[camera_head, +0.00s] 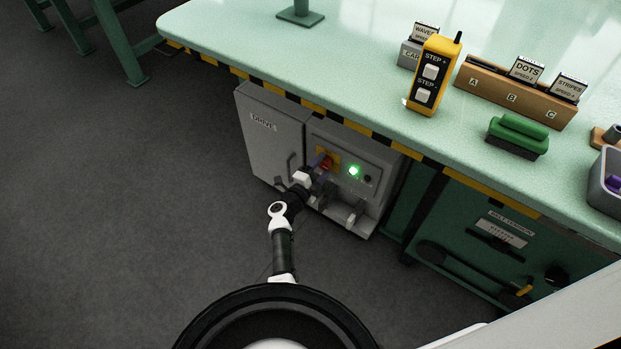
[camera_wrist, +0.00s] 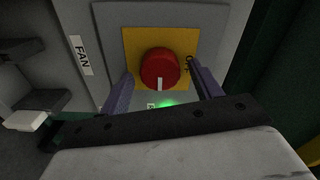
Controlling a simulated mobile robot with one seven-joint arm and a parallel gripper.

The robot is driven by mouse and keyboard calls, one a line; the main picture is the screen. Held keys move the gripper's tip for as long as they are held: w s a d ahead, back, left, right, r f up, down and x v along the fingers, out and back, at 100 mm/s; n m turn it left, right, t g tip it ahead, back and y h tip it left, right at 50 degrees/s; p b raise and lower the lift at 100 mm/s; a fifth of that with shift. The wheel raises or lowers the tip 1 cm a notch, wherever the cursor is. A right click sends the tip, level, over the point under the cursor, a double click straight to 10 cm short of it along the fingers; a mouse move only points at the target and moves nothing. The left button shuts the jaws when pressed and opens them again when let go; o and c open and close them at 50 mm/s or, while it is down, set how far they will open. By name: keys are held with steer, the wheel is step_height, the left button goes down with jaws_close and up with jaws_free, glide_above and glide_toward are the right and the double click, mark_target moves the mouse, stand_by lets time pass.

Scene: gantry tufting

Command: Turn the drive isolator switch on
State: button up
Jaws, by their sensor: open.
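The drive isolator switch is a round red knob (camera_wrist: 160,69) on a yellow plate (camera_wrist: 133,45), with a white mark at its lower edge in the wrist view. In the head view the red knob (camera_head: 327,164) is on the front of the grey drive cabinet (camera_head: 262,122), partly hidden by my gripper. My gripper (camera_wrist: 163,84) is open, with one finger on each side of the knob's lower part. I cannot tell whether the fingers touch it. A green lamp (camera_head: 354,170) glows right of the knob; its glow also shows below the knob in the wrist view.
The pale green table (camera_head: 300,62) with a striped edge overhangs the cabinet. A yellow step pendant (camera_head: 431,75), a wooden card rack (camera_head: 515,95) and a green block (camera_head: 517,134) stand on it. A belt tension unit (camera_head: 480,230) is to the right. Open floor lies left.

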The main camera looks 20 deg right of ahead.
steer(key=p+v, duration=0.6)
steer(key=v, duration=0.7)
